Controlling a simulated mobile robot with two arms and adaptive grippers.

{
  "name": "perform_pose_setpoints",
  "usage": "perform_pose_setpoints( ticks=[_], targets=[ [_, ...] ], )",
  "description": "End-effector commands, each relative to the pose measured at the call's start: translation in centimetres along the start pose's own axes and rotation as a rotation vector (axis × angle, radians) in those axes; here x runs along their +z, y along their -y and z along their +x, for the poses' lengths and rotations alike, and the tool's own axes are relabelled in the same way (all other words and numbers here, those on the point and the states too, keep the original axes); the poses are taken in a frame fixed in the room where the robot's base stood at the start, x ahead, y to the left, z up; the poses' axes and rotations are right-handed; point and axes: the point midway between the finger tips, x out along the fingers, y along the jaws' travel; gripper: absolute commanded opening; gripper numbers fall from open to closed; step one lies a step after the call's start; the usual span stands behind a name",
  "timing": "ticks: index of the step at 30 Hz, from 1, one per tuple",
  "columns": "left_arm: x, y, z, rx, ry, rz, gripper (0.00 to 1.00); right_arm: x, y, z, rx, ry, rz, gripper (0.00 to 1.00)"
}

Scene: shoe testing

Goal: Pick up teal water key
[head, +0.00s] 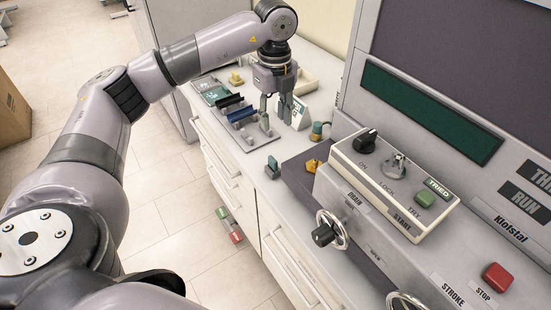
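A small teal block-shaped piece (272,166), which looks like the teal water key, stands on the white counter near its front edge. My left gripper (275,116) points down over the counter, farther back than the teal piece and apart from it. Its fingers are spread with a gap between them, and I see nothing held. A second item with teal and brass-coloured parts (318,131) sits to the right, beside a white card (297,112). My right gripper is not in view.
A rack (244,127) with dark and blue bars lies behind the teal piece. A yellow piece (236,78) stands farther back. An orange piece (313,165) sits by the grey testing machine (345,195), which closes off the right side. Drawers (222,163) drop below the counter edge.

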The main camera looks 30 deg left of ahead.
Motion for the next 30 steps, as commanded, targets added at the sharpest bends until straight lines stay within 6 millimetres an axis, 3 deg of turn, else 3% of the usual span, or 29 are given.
perform_pose_setpoints(
  ticks=[5,12,20,25,30],
  targets=[
    [0.0,-0.2,3.8,0.007,-0.003,0.0,0.35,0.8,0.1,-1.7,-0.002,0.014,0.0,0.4],
    [-0.1,-0.1,8.4,0.003,-0.004,0.001,0.35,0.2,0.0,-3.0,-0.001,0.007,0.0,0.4],
    [0.0,-0.2,10.3,0.002,-0.004,0.001,0.35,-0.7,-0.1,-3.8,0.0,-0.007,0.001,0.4],
    [0.3,-0.7,12.5,0.005,-0.004,0.0,0.35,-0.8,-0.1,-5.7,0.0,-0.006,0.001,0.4],
    [0.2,-0.5,14.8,0.001,-0.004,0.001,0.35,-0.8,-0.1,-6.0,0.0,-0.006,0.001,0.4]
  ],
)
